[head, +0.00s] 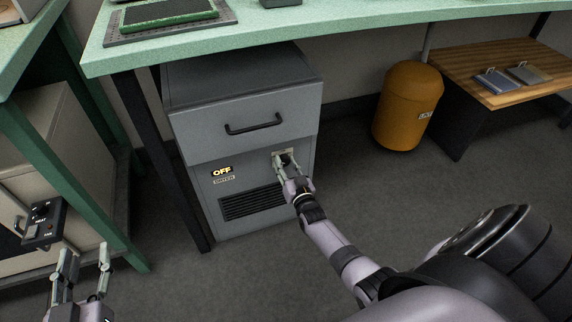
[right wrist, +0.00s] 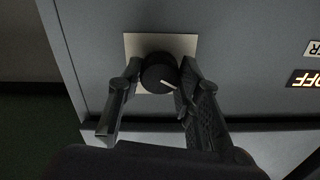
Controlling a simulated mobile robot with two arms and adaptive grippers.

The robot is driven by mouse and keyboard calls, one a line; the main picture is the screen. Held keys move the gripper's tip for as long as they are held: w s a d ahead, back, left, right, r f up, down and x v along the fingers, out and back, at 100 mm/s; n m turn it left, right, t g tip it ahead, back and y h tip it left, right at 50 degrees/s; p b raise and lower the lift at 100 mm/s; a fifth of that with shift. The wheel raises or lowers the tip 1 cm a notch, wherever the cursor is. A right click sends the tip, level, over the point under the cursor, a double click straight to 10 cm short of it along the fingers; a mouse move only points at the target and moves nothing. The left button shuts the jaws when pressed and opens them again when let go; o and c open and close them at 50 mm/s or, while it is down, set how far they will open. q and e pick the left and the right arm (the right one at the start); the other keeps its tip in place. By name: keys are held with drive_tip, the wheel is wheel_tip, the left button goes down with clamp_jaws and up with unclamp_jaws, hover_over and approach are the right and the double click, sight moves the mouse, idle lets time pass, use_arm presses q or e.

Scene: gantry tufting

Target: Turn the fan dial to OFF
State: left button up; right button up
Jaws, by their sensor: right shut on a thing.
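A round black dial (right wrist: 158,70) with a white pointer line sits on a pale square plate (right wrist: 133,46) on the front of a grey cabinet. In the right wrist view the pointer slants toward the lower right. My right gripper (head: 286,160) is shut on the dial, one finger on each side; it also shows in the right wrist view (right wrist: 160,72). A lit sign (head: 222,171) left of the dial reads OFF, above a DRYER label (head: 224,179). My left gripper (head: 85,254) is open and empty at the lower left, its fingers apart.
A small black control box (head: 44,223) with labels that seem to read HEAT and FAN is near my left gripper. The grey cabinet (head: 245,105) stands under a green table (head: 330,22). An orange bin (head: 407,105) is to the right. Floor between is clear.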

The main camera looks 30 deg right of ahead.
drive_tip(key=shift+f, duration=0.1)
drive_tip(key=o, duration=1.1)
drive_tip(key=shift+o, duration=0.2)
drive_tip(key=shift+s, duration=0.1)
drive_tip(key=v, duration=1.2)
